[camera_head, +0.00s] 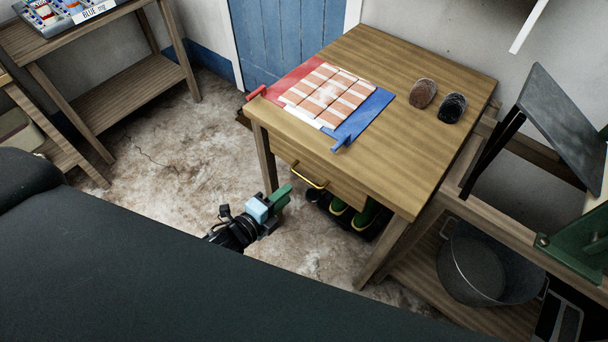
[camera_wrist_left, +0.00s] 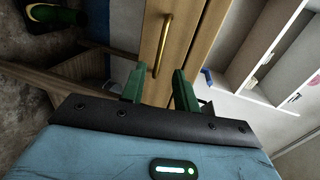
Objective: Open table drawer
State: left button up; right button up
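The wooden table (camera_head: 400,160) has a drawer (camera_head: 335,178) under its top, which looks closed. A curved brass handle (camera_head: 308,177) is on the drawer front. In the left wrist view the handle (camera_wrist_left: 162,45) lies just ahead of the fingertips, in line with the gap between them. My left gripper (camera_head: 283,194) is low in front of the drawer. Its green fingers are apart with nothing between them, as the left wrist view (camera_wrist_left: 159,80) shows. It appears not to touch the handle. My right gripper is not in view.
Green and yellow boots (camera_head: 362,215) stand under the drawer. A bench with a metal tub (camera_head: 485,265) is at right. The floor at left is open.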

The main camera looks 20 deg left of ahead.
pick_arm(q)
jog(key=x, duration=0.7)
jog(key=shift+w, duration=0.3)
jog(key=shift+d, duration=0.1)
jog(key=shift+c, duration=0.2)
grip_shut()
